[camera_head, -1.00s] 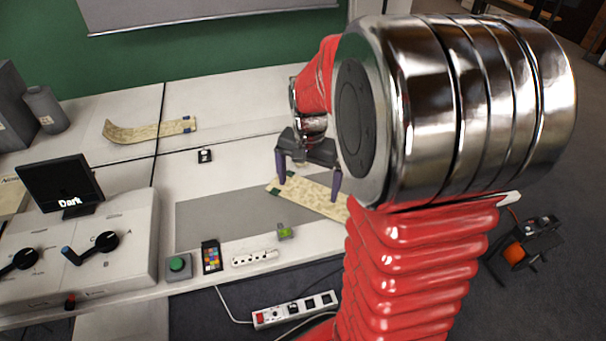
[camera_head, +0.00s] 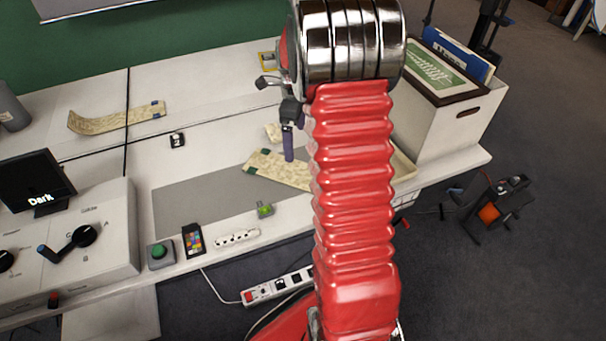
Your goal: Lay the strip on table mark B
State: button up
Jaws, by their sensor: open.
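A pale patterned strip with dark green end patches (camera_head: 270,166) lies on the table at the grey panel's back edge. My arm hides its right end. A second such strip (camera_head: 112,119), with a dark blue patch at its right end and a curled left end, lies at the back left. My gripper (camera_head: 289,152) is over the nearer strip, mostly behind my arm. One purple finger shows, pointing down at the strip; whether it touches cannot be told. The gripper is open. No mark B on the table can be made out.
A white box of framed pictures (camera_head: 440,120) stands right.

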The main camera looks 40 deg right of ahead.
jog(key=shift+m, duration=1)
jog(key=shift+f, duration=0.1)
send_over(297, 173)
notch_tip(297, 173, down, 8)
jog(key=shift+a+f, duration=0.1)
jog(key=shift+f, duration=0.15)
jog(key=shift+f, duration=2.6)
jog(key=shift+c, duration=0.5)
jog(key=c, duration=1)
jog(key=shift+r, duration=0.1)
